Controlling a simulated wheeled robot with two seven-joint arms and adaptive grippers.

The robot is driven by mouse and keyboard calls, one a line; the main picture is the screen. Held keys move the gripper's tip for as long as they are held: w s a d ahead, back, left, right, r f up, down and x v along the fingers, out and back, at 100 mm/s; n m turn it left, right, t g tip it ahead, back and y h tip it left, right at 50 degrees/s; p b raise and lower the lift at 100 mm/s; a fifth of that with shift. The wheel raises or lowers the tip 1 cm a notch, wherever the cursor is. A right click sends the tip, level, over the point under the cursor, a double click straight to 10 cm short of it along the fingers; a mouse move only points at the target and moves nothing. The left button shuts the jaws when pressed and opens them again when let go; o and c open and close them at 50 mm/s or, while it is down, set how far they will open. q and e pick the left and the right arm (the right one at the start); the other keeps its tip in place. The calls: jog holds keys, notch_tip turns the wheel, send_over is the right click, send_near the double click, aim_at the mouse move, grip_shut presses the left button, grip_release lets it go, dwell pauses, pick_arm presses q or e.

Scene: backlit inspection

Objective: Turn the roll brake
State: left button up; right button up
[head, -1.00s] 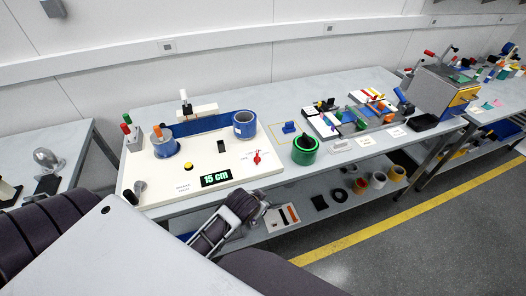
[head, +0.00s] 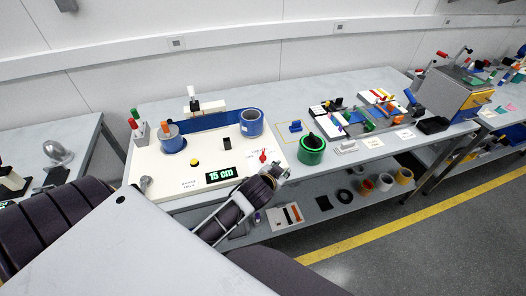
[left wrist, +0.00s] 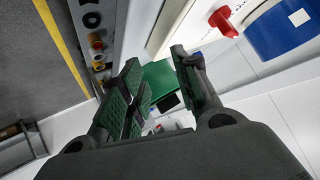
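A white board lies on the table (head: 150,101) and carries a red knob (head: 263,156) near its right edge, with small lettering too small to read. The knob shows large in the left wrist view (left wrist: 223,21), beyond the fingers to the upper right. A blue roll (head: 252,124) stands behind it and a second blue roll (head: 173,143) is at the left. My left gripper (head: 278,172) is at the board's front right, close to the knob but apart from it. In the left wrist view its fingers (left wrist: 155,66) are spread and empty. My right gripper is not seen.
Trays of coloured parts fill the table farther right. A lower shelf holds several rolls.

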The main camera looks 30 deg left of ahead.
pick_arm(q)
jog(key=w+d+r+m+t+h, duration=0.3)
jog(key=w+d+r+m+t, duration=0.15)
jog(key=r, duration=0.55)
jog(key=w+d+r+m+t+h, duration=0.35)
jog(key=w+r, duration=0.25)
jog(key=r, duration=0.4)
jog(key=s+d+r+m+g+h, duration=0.2)
jog(key=d+m+g+h, duration=0.35)
jog(key=m, duration=0.25)
jog(key=s+d+r+m+g+h, duration=0.35)
jog(key=d+m+h, duration=0.3)
jog(key=m, duration=0.25)
jog(key=a+f+m+g+y, duration=0.6)
jog(key=a+f+g+y, duration=0.15)
jog(key=f, duration=0.45)
jog(key=a+n+g+y, duration=0.2)
jog(key=a+y, duration=0.7)
jog(key=a, duration=1.4)
jog(key=shift+w+r+n+y, duration=0.15)
jog(key=shift+w+n+y, duration=0.15)
jog(key=shift+n, duration=0.4)
